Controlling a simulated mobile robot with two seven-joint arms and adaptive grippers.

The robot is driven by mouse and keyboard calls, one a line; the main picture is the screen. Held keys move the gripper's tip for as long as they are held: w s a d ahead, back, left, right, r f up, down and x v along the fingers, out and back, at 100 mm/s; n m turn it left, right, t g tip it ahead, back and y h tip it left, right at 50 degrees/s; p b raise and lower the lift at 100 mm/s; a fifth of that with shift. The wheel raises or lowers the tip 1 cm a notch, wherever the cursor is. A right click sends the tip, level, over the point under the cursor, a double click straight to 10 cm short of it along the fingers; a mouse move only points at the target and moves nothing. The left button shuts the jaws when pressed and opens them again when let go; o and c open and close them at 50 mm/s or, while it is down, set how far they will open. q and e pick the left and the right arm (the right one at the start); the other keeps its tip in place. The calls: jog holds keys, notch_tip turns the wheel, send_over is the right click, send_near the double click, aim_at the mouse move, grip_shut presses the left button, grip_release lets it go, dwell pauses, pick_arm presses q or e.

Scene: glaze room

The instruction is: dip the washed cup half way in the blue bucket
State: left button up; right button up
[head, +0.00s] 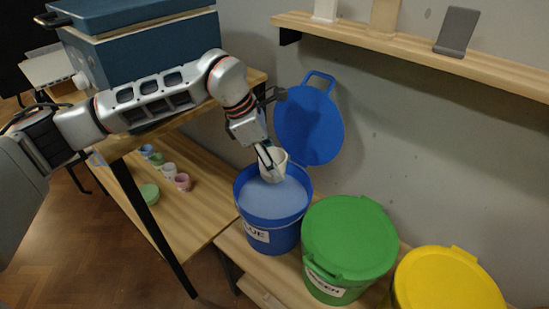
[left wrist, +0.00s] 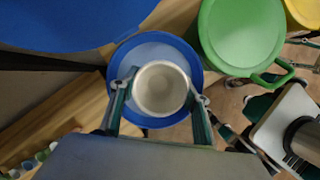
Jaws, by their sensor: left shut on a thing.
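The white cup (head: 275,167) is held by my left gripper (head: 267,158) over the open mouth of the blue bucket (head: 272,232). Pale blue glaze (head: 268,202) fills the bucket to a little below its rim. The cup's lower end overlaps the glaze in the head view; I cannot tell whether it touches the surface. In the left wrist view the cup (left wrist: 160,87) has its open mouth towards the camera, one finger on each side, within the outline of the blue bucket (left wrist: 116,68).
The blue lid (head: 309,125) stands open behind the bucket, near the wall. A closed green bucket (head: 349,235) and yellow bucket (head: 448,280) stand to its right. Small coloured cups (head: 182,182) sit on the bench at left. A wall shelf (head: 420,52) runs above.

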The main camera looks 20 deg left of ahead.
pick_arm(q)
notch_tip(320, 180, down, 4)
jog(key=shift+s+r+b, duration=0.1)
jog(key=shift+b, duration=0.65)
jog(key=shift+f, duration=1.5)
pick_arm(e)
jog(key=shift+w+a+r+y, duration=0.35)
jog(key=shift+a+r, duration=0.25)
jog(key=shift+a, duration=0.3)
pick_arm(q)
jog(key=shift+f, duration=2.05)
pick_arm(e)
jog(key=shift+w+a, duration=0.1)
jog(key=shift+w, duration=0.1)
